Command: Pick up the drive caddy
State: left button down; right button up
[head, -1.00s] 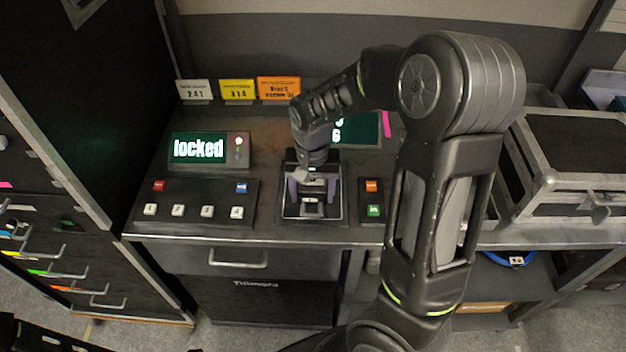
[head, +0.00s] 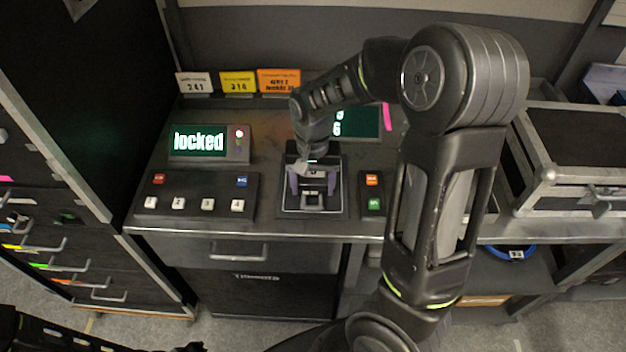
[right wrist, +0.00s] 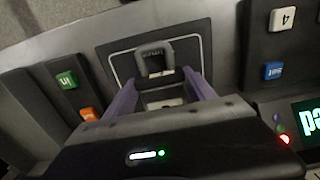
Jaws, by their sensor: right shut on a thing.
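The drive caddy (head: 311,201) is a small dark piece with a loop handle in a square, pale-outlined bay on the console top. Its handle (right wrist: 154,60) also shows in the right wrist view. My right gripper (head: 312,184) reaches down from above, its purple fingers on either side of the caddy. In the right wrist view my right gripper (right wrist: 160,92) is shut on it. The caddy is at the bay; whether its underside is clear of the bay floor cannot be told. My left arm shows only at the lower left edge, its gripper out of clear sight.
A screen reading "locked" (head: 208,142) and a button panel (head: 195,197) stand left of the bay. An orange-and-green button panel (head: 372,195) is close on its right. Label cards stand behind. A framed case (head: 575,150) is at the right.

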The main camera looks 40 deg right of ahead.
notch_tip(320, 180, up, 10)
jog(key=shift+b, duration=0.35)
dwell(0.6)
notch_tip(320, 180, up, 6)
jog(key=p, duration=0.5)
send_over(313, 186)
jog(key=shift+f, duration=0.1)
dwell(0.4)
